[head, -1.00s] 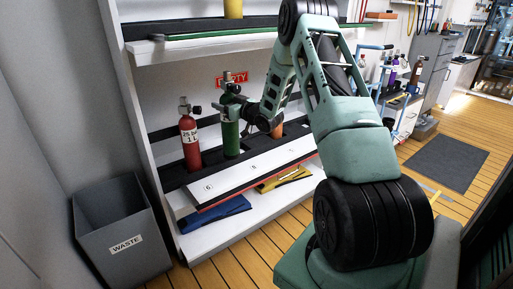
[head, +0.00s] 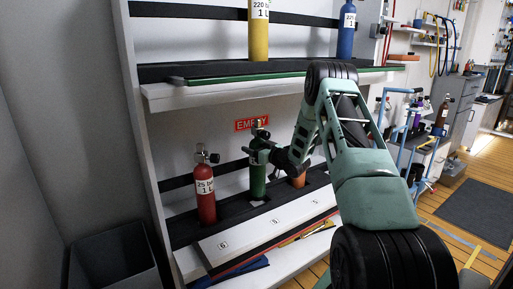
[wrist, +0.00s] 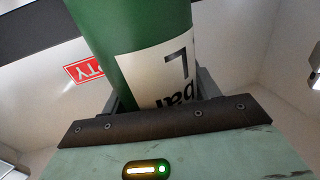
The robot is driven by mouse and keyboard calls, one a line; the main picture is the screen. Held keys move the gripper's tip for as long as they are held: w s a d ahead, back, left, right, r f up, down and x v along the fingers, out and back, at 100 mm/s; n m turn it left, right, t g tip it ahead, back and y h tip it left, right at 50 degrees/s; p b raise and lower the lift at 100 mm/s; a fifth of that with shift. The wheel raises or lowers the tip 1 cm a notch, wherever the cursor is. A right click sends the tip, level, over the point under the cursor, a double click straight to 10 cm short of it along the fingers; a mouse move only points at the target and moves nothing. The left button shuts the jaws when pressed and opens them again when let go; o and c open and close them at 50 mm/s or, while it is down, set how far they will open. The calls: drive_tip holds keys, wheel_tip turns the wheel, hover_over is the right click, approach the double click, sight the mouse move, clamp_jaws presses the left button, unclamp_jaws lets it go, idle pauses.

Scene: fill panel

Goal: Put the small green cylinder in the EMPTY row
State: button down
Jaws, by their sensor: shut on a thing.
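The small green cylinder (head: 257,181) stands about upright in the lower row, between a red cylinder (head: 206,196) and an orange one (head: 298,179). The red EMPTY sign (head: 252,124) is on the back wall just above this row. My gripper (head: 262,153) is shut around the upper part of the green cylinder. The wrist view shows the green cylinder's body (wrist: 137,32) and its white label up close, between my jaws. The cylinder's foot appears at the dark row base (head: 238,217), but I cannot tell whether it touches.
The upper shelf (head: 200,90) holds a yellow cylinder (head: 258,32) and a blue cylinder (head: 347,30). A white front ledge (head: 250,236) with numbers runs along the lower row. A grey bin (head: 112,262) stands at lower left. My arm covers the right part of the row.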

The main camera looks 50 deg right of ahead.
drive_tip(key=shift+w+f+b, duration=0.1)
drive_tip(key=shift+f+b, duration=0.35)
drive_tip(key=shift+f, duration=1.6)
drive_tip(key=shift+c, duration=2)
unclamp_jaws()
drive_tip(key=shift+f, duration=0.25)
drive_tip(key=s+p, duration=0.2)
drive_tip(key=s, duration=1)
drive_tip(key=shift+a+r, duration=0.15)
drive_tip(key=shift+a, duration=0.1)
drive_tip(key=shift+s, duration=0.2)
